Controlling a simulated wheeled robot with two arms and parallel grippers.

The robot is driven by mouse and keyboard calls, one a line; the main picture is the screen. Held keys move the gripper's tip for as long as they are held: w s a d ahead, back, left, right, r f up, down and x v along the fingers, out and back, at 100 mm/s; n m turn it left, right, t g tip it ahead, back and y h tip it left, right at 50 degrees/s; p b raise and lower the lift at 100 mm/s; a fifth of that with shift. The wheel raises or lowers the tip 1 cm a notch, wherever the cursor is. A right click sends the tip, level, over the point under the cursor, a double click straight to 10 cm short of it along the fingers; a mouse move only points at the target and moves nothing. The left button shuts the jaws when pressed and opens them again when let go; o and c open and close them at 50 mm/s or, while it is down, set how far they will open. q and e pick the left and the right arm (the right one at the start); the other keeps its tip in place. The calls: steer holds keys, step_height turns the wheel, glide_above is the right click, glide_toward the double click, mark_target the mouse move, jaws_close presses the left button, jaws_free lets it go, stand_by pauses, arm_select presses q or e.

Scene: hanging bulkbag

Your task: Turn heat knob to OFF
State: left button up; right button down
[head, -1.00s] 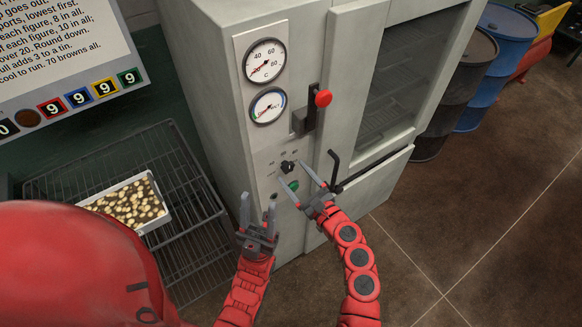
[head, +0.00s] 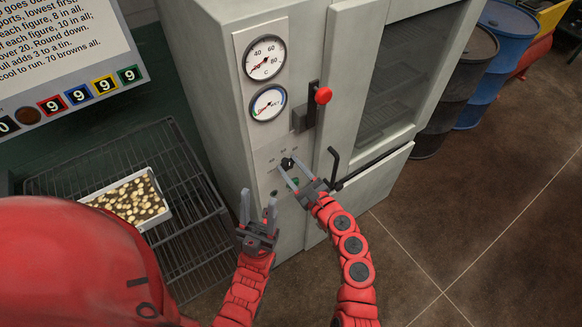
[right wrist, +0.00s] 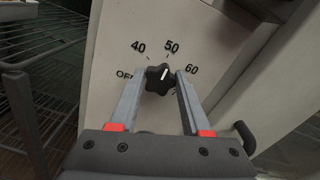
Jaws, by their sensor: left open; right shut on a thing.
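The heat knob (head: 287,163) is small and black, on the cabinet's pale control panel (head: 262,155) below two round gauges. In the right wrist view the knob (right wrist: 158,80) sits amid the marks OFF, 40, 50 and 60, and its white line points up and slightly right, toward 50. My right gripper (head: 290,170) is shut on the knob; in the right wrist view its two fingers (right wrist: 156,90) lie on either side of it. My left gripper (head: 258,206) is open and empty, lower left of the knob, in front of the cabinet.
A red-tipped lever (head: 323,96) and a black door handle (head: 334,163) stick out right of the panel. A wire rack (head: 190,205) with a tray of pale pieces (head: 150,222) stands at left. Barrels (head: 490,62) stand behind at right; the floor there is clear.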

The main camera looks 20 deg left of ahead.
steer(key=n+b, duration=0.3)
steer(key=shift+f, duration=0.15)
steer(key=n+b, duration=0.9)
steer(key=shift+s+f, duration=0.1)
steer(key=shift+f, duration=0.1)
steer(key=n+b, duration=0.9)
steer(key=b, duration=0.1)
steer(key=shift+f, duration=0.1)
steer(key=shift+n+b, duration=1)
steer(key=shift+b, duration=0.1)
steer(key=shift+n+b, duration=0.5)
steer(key=shift+b, duration=0.05)
steer(key=shift+r, duration=0.2)
